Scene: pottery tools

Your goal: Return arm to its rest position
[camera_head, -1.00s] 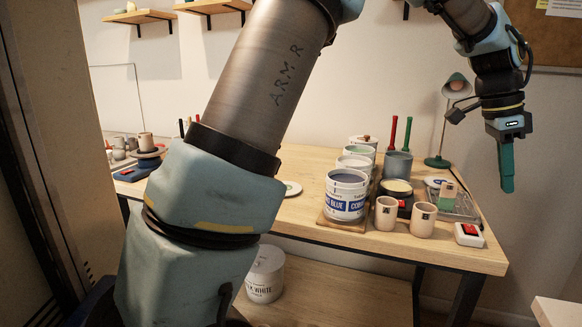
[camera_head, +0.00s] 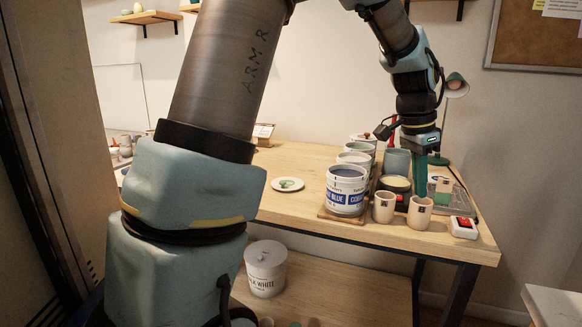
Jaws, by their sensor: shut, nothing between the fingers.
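My arm rises from the lower left and bends over at the top. Its end hangs down at the right with my gripper (camera_head: 420,176) pointing downward. The green fingers are together with nothing visible between them. They show in front of the back of the wooden table (camera_head: 300,215), near the pale cups (camera_head: 419,212) and the bowl of yellowish glaze (camera_head: 395,184). I cannot tell the exact height of the fingertips above the table. My upper arm hides part of the table's left side.
A blue-labelled jar (camera_head: 346,192) stands on a wooden board among several other jars. A white box with a red switch (camera_head: 463,227) sits near the right corner. A green lamp (camera_head: 455,86) stands behind my wrist. A white bucket (camera_head: 265,268) is on the lower shelf.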

